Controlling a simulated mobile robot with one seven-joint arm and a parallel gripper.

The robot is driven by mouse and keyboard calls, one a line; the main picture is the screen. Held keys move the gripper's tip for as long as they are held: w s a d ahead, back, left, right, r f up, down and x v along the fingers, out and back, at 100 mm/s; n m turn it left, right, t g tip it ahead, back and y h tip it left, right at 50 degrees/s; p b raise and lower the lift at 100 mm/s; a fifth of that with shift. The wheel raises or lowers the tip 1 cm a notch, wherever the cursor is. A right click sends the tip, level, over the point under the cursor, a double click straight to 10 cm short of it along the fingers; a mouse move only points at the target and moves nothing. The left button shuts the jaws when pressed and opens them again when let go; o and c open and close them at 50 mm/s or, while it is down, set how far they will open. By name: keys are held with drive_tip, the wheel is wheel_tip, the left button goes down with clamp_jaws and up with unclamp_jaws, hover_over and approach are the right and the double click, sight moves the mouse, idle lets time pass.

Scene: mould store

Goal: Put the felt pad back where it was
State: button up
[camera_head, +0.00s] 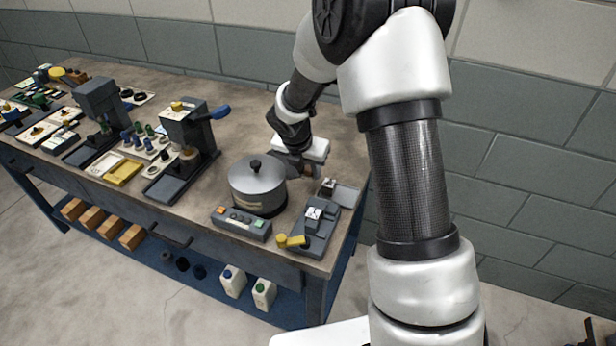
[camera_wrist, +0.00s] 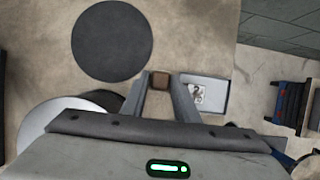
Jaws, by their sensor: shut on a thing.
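My gripper (camera_head: 308,170) is low over the right end of the workbench, just behind the round grey pot and beside the small grey tray. In the wrist view its two fingers (camera_wrist: 160,76) are closed on a small brown, square-looking piece, which I take to be the felt pad (camera_wrist: 160,79). The piece sits between the fingertips; its lower part and any gap to the bench cannot be made out. In the head view the piece cannot be made out clearly.
The lidded pot (camera_head: 257,187) stands close to my gripper. The grey tray (camera_wrist: 218,98) holds a small light item. A dark round disc (camera_wrist: 112,41) lies on the bench. Bench presses (camera_head: 190,135) and several small parts stand further left. The bench's right edge is near.

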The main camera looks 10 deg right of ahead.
drive_tip(key=shift+f, duration=1.1)
drive_tip(key=shift+f, duration=0.25)
drive_tip(key=o, duration=0.7)
drive_tip(key=shift+o, duration=0.2)
drive_tip(key=shift+r, duration=0.1)
